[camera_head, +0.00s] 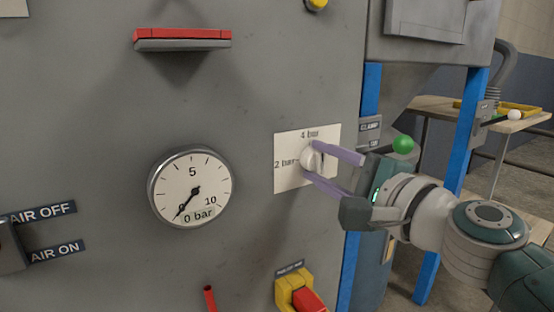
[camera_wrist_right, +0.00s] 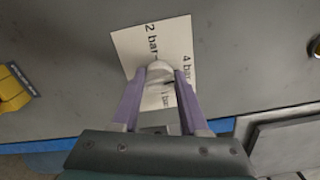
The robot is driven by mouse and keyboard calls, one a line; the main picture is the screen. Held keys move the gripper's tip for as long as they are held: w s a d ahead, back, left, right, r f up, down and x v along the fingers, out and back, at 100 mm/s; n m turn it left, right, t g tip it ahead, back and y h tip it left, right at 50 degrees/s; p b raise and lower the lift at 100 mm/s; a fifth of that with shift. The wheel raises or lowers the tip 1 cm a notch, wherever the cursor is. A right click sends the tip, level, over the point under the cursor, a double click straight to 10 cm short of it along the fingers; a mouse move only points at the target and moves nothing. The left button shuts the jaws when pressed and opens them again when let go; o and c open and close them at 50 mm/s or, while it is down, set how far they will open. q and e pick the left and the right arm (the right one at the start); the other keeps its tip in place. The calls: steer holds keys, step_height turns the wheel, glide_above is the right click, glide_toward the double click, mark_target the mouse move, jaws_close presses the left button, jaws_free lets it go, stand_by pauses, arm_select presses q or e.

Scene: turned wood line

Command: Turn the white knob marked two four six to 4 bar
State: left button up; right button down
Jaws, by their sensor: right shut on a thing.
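The white knob (camera_head: 309,158) sits on a white label plate (camera_head: 286,179) on the grey panel. The plate reads "4 bar" at the top and "2 bar" at the left; its right part is hidden by my gripper. My right gripper (camera_head: 318,161) is shut on the knob, a purple finger on each side. In the right wrist view, the knob (camera_wrist_right: 159,73) is between the two fingers, and "2 bar" and "4 bar" show on the plate. I cannot clearly tell where the knob points. My left gripper is not in view.
A round gauge (camera_head: 192,187) left of the knob has its needle near the low end, with "0 bar" printed below. A red-edged ledge (camera_head: 183,39) juts out above it. A yellow and red switch (camera_head: 300,291) is below the knob. A green ball (camera_head: 403,144) is near my right wrist.

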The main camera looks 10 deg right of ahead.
steer(key=shift+m, duration=0.9)
steer(key=shift+c, duration=2.1)
jaws_free()
steer(key=shift+s+d+p, duration=0.15)
steer(key=shift+s+p, duration=0.15)
steer(key=v, duration=0.9)
steer(key=shift+s+p, duration=0.15)
steer(key=shift+p, duration=0.2)
steer(key=shift+r, duration=0.1)
